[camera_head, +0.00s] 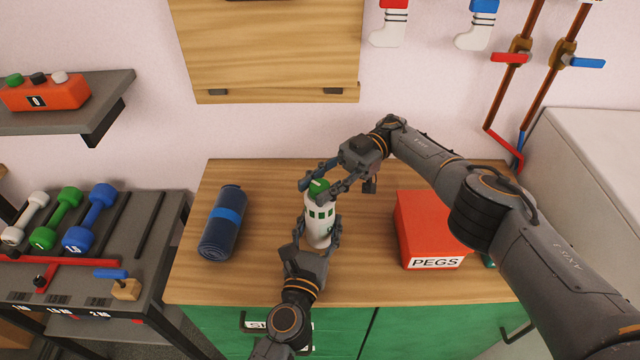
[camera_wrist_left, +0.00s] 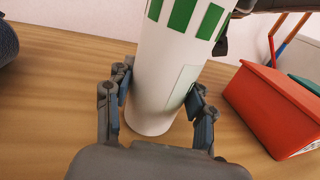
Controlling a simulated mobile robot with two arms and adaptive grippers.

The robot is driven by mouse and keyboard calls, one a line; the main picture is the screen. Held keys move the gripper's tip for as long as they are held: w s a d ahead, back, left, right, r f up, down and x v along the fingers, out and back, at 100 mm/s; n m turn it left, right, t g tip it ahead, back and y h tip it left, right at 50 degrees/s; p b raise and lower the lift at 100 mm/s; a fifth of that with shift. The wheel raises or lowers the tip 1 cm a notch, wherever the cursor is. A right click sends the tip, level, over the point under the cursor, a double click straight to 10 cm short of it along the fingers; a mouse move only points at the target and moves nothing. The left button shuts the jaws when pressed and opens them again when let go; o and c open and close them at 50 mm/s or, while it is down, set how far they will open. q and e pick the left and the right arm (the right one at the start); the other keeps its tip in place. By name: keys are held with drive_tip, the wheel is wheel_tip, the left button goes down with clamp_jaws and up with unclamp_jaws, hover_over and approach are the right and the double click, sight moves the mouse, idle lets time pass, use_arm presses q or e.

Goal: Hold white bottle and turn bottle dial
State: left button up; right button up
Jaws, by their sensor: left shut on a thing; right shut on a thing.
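The white bottle (camera_head: 318,226) with green markings stands on the wooden cabinet top, near its middle. Its green dial (camera_head: 317,187) is at the top. My left gripper (camera_head: 319,238) is shut around the lower body of the bottle. In the left wrist view the white bottle (camera_wrist_left: 165,75) is between the fingers of the left gripper (camera_wrist_left: 160,110). My right gripper (camera_head: 320,188) comes in from above right and is shut on the green dial. Its fingers partly hide the dial.
A dark blue roll (camera_head: 222,226) lies left of the bottle. A red PEGS box (camera_head: 425,225) stands to the right, below my right arm. Dumbbells (camera_head: 65,215) are on a rack at left. The wooden top (camera_head: 375,275) is clear in front.

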sight(320, 185)
drive_tip(key=shift+f, duration=0.1)
drive_tip(key=o, duration=1.2)
wheel_tip(320, 185, up, 10)
drive_tip(key=shift+r, duration=0.1)
